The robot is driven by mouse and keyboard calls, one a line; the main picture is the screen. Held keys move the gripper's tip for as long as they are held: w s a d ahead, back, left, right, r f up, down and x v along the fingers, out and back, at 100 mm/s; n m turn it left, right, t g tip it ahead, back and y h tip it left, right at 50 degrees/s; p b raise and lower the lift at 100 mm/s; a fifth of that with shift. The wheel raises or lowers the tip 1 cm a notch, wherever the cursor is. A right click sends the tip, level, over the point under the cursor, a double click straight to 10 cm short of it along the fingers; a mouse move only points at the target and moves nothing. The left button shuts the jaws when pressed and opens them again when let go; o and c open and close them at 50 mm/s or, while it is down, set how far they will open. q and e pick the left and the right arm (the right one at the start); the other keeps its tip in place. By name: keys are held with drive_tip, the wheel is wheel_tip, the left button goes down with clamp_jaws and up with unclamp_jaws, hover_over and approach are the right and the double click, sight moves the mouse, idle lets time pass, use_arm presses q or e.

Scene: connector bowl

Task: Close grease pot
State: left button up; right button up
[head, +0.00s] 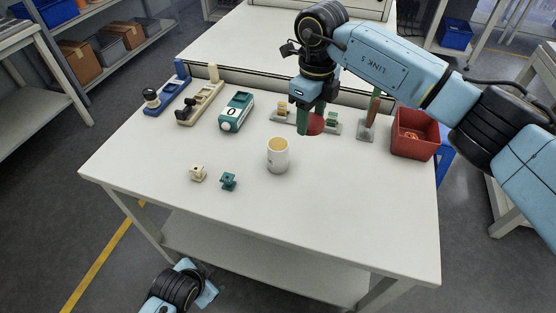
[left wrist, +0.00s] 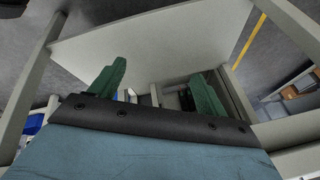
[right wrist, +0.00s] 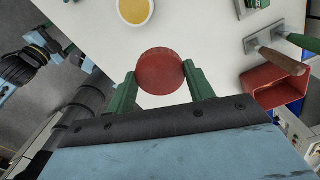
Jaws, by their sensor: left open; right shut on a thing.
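The grease pot (head: 278,157) is a white cup with a yellowish inside, standing open and upright on the table. It also shows at the top of the right wrist view (right wrist: 135,9). My right gripper (head: 310,122) is shut on a round red lid (head: 316,124), held above the table behind and to the right of the pot. In the right wrist view the lid (right wrist: 160,71) sits between the green fingertips, apart from the pot. My left gripper (left wrist: 160,85) is open and empty, low in front of the table.
A red bin (head: 414,133) stands at the table's right edge, with a brown-handled tool (head: 372,110) beside it. A green-white block (head: 236,112) and two holders stand at the left. Small cream (head: 198,173) and teal (head: 229,181) connectors lie in front. The front right is clear.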

sight(281, 148)
use_arm(q)
wheel_tip(281, 148, up, 13)
drive_tip(key=w+d+m+t, duration=0.1)
drive_tip(key=w+d+m, duration=0.2)
drive_tip(key=w+d+r+m+t+h, duration=0.1)
drive_tip(key=w+d+r+m, duration=0.1)
drive_tip(key=m, duration=0.3)
drive_tip(key=w+d+r+m+t+h, duration=0.1)
drive_tip(key=w+d+r+m+t, duration=0.1)
drive_tip(key=w+d+r+m, duration=0.1)
drive_tip(key=w+d+r+m+t+h+b, duration=0.1)
drive_tip(key=w+d+r+m, duration=0.1)
drive_tip(key=m, duration=0.5)
drive_tip(key=shift+w+d+r+m+t, duration=0.15)
drive_tip(key=shift+w+d+r, duration=0.05)
drive_tip(key=shift+w+r, duration=0.3)
drive_tip(key=shift+w+d+r+m+t, duration=0.2)
drive_tip(key=shift+w+r, duration=0.2)
drive_tip(key=shift+r, duration=0.15)
drive_tip(key=w+d+r+m+t+h, duration=0.1)
drive_tip(key=w+m, duration=0.4)
drive_tip(key=m, duration=0.9)
drive_tip(key=shift+w+d+r+h, duration=0.25)
drive_tip(key=shift+d+r+h, duration=0.2)
drive_tip(key=shift+d+h, duration=0.55)
use_arm(e)
drive_tip(key=w+a+m, duration=0.2)
drive_tip(key=a+m, duration=0.5)
drive_tip(key=m, duration=0.7)
drive_tip(key=shift+w, duration=0.25)
